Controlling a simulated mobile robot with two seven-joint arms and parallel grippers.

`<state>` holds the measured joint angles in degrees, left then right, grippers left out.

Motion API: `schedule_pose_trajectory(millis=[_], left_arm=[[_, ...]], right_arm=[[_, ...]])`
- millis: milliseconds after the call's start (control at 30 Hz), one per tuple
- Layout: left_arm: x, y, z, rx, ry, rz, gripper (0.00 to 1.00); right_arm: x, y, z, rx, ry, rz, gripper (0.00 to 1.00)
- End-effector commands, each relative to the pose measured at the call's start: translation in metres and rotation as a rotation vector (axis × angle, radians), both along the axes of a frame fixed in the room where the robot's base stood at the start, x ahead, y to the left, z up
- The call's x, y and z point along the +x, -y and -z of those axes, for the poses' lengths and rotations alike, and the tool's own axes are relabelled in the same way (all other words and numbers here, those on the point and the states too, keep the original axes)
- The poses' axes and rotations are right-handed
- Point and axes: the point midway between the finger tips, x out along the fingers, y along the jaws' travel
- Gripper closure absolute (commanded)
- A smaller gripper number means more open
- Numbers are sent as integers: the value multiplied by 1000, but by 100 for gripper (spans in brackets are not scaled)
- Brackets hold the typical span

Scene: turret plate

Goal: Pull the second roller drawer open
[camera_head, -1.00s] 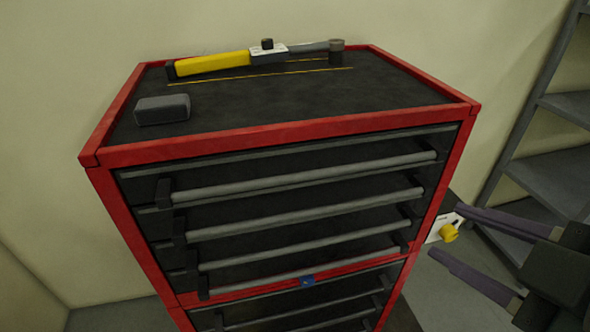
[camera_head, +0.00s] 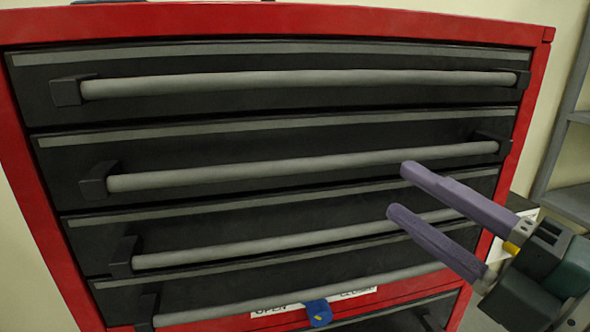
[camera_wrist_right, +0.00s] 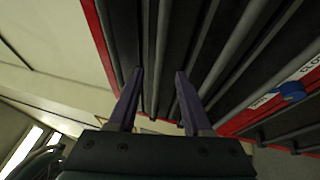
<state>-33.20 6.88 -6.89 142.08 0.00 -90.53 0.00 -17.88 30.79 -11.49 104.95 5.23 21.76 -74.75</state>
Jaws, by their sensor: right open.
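The red cabinet (camera_head: 30,205) holds stacked black drawers with long grey bar handles, all looking closed. The second drawer (camera_head: 250,140) from the top has its bar handle (camera_head: 260,175) running across the front. My right gripper (camera_head: 398,190) is open and empty, with purple fingers reaching in from the right. In the head view its fingertips overlap the gap between the second and third bars. In the right wrist view the open fingers (camera_wrist_right: 159,73) point at the drawer fronts, with a bar showing between them. Contact cannot be told. My left gripper is not in view.
The top drawer handle (camera_head: 290,83) is above and the third handle (camera_head: 270,245) below. A blue latch (camera_head: 319,312) sits on an open/close label lower down. Grey shelving (camera_head: 572,150) stands at the right. Space in front of the left side is clear.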

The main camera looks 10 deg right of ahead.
Motion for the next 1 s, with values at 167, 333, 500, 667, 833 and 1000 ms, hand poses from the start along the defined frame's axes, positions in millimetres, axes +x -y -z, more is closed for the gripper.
schedule_pose_trajectory(millis=[167,333,500,667,833,1000], left_arm=[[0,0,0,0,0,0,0],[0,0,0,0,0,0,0],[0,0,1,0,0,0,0],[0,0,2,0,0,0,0],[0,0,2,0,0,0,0],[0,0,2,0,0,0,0]], right_arm=[[29,-13,-8,4,3,0,50],[54,-25,-13,3,1,-1,50],[71,-33,-15,2,-1,1,50],[76,-36,-16,3,-3,-1,50],[76,-36,-16,3,-3,-1,50],[76,-36,-16,3,-3,-1,64]])
